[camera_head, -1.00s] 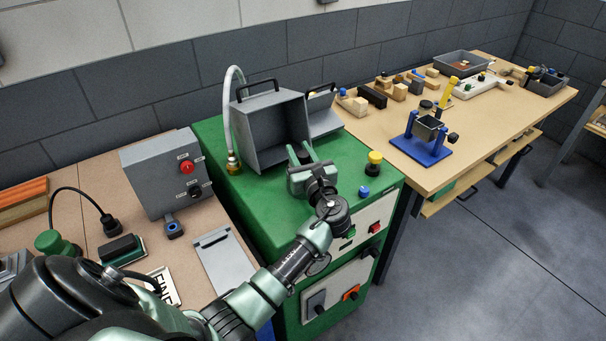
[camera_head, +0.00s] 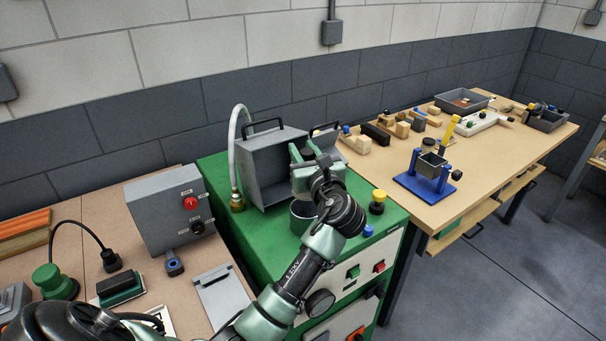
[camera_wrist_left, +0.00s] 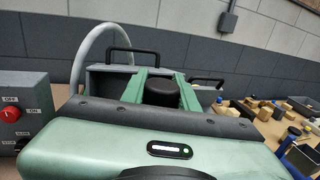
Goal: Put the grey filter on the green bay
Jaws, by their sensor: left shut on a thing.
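My left gripper (camera_head: 306,160) is over the green cabinet (camera_head: 217,185), in front of the open grey box. Its fingers are shut on a dark round piece, which looks like the grey filter (camera_head: 308,155). The piece also shows between the green fingers in the left wrist view (camera_wrist_left: 162,92), its top almost black. A round, grey-green cup (camera_head: 302,216) stands on the cabinet below the gripper, partly hidden by my arm; it may be the green bay. The held piece is above and apart from it. My right gripper is not in view.
The open grey box (camera_head: 263,172) with black handles stands behind the gripper, a pale hose (camera_head: 236,145) at its left. A yellow-and-black knob (camera_head: 378,201) is to the right. A grey control box (camera_head: 165,212) stands left; a wooden bench (camera_head: 395,165) holds blocks and a blue stand.

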